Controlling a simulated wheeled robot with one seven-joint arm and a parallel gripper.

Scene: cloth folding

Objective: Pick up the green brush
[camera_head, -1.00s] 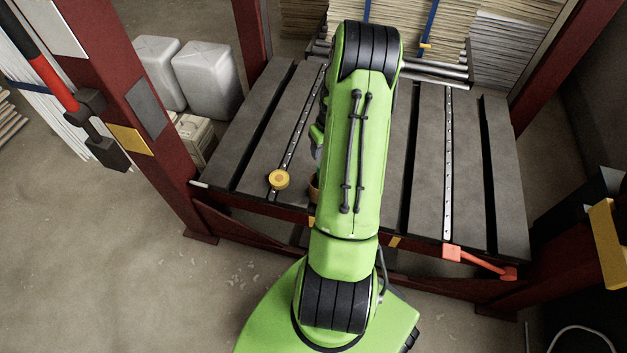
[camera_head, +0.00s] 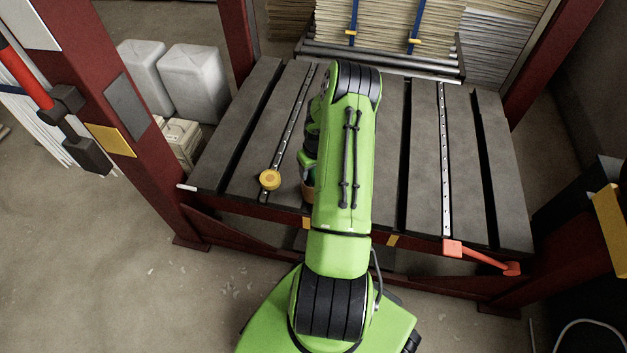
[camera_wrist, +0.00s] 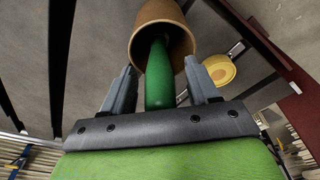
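The green brush (camera_wrist: 159,78) shows in the wrist view as a green handle whose far end is inside a brown pot (camera_wrist: 163,26). My gripper (camera_wrist: 162,80) has its two grey fingers on either side of the handle, with a gap to it on each side. The fingers are apart and hold nothing. In the head view my arm hides most of the brush and gripper. Only a sliver of the pot (camera_head: 307,194) shows left of the arm, near the table's front edge.
The slotted grey table (camera_head: 425,165) is otherwise mostly clear. A yellow round object (camera_head: 270,180) stands left of the pot; it also shows in the wrist view (camera_wrist: 219,70). A red handle (camera_head: 482,257) is at the front right. Red posts (camera_head: 150,165) flank the table.

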